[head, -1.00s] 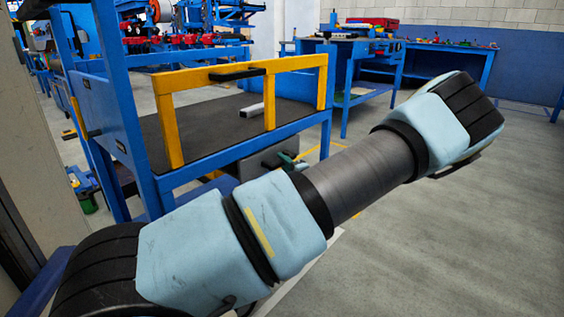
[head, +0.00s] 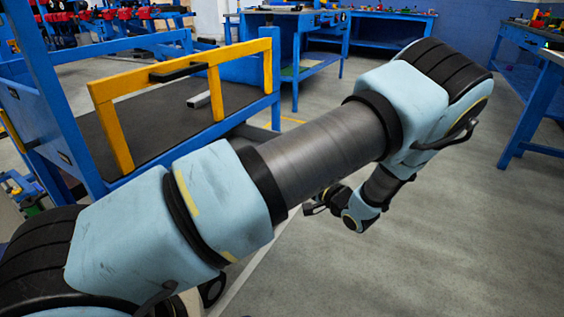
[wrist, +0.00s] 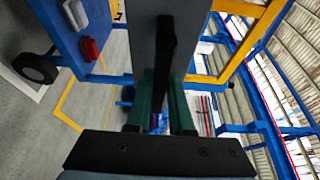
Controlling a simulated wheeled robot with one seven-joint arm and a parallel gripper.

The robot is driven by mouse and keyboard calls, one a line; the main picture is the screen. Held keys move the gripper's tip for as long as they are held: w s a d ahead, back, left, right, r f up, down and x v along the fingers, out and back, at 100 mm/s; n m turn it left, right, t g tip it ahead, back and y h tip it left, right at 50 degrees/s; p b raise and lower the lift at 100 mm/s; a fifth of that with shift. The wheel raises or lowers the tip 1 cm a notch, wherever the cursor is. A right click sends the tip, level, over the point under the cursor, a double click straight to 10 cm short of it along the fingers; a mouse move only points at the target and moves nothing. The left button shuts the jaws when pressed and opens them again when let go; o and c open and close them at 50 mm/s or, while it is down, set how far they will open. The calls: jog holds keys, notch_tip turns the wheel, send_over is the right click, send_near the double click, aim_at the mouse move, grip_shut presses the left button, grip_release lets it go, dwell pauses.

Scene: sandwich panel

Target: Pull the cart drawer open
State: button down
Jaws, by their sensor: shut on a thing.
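The blue cart (head: 190,142) stands at the left in the head view, with a dark shelf and a yellow rail (head: 190,75). In the wrist view a grey drawer front (wrist: 145,45) fills the upper middle, with a black bar handle (wrist: 167,45) running along it. My gripper (wrist: 167,95) has its green fingers on both sides of the handle, shut on it.
Blue workbenches (head: 535,85) stand at the back and right. The grey floor (head: 430,240) to the right is clear.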

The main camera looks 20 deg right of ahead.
jog(key=shift+s+d, duration=0.25)
jog(key=shift+s, duration=0.05)
jog(key=c, duration=0.8)
grip_release()
jog(key=p+v, duration=0.1)
jog(key=v, duration=0.9)
jog(key=shift+s, duration=0.35)
jog(key=shift+d, duration=0.15)
